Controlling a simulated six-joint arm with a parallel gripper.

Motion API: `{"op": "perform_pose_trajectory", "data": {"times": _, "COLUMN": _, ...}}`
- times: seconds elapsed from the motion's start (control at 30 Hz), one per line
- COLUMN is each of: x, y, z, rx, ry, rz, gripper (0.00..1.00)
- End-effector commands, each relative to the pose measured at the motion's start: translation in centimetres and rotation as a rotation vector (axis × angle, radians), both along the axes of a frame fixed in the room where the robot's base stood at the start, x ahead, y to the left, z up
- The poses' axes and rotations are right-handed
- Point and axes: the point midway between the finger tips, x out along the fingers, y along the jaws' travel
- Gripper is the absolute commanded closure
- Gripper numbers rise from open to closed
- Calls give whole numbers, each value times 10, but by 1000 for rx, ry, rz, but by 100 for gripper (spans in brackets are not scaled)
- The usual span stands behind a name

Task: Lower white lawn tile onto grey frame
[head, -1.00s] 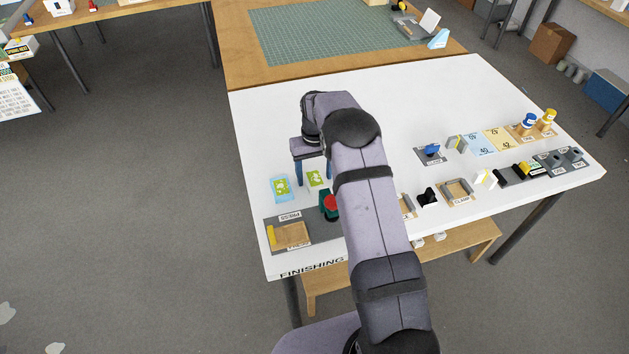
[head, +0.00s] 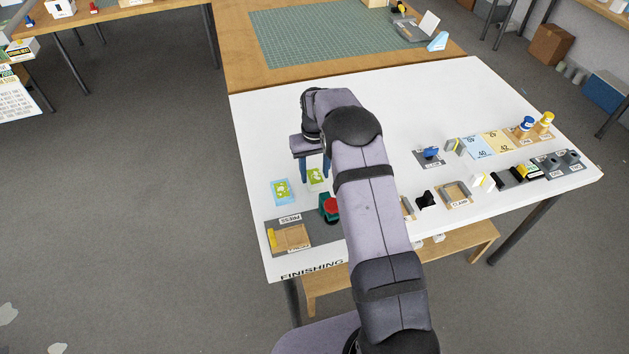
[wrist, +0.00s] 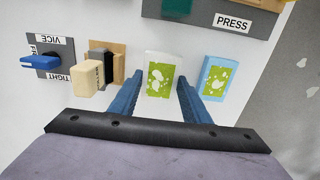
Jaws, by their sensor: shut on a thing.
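My gripper (wrist: 160,76) points down with its two blue fingers shut on the white lawn tile (wrist: 160,77), a white-edged piece with a green patch and pale blotches. The tile also shows below the fingers in the head view (head: 315,176). A similar tile with a light blue border (wrist: 217,77) lies just to its right in the wrist view, apart from the gripper; it also shows in the head view (head: 282,192). I cannot make out a separate grey frame under the white tile. Any gap beneath it is hard to judge.
A grey press plate (wrist: 208,12) with a PRESS label is at the top of the wrist view. A vice with a blue handle (wrist: 40,62) and a beige block (wrist: 88,78) stand to the left. The white table (head: 400,100) is clear behind my arm.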

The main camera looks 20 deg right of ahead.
Motion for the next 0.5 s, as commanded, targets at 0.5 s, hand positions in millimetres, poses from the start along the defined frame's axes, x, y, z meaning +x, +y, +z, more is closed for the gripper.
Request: {"op": "perform_pose_trajectory", "data": {"times": 0.5, "x": 0, "y": 0, "z": 29, "rx": 0, "ry": -1, "rz": 0, "gripper": 70}}
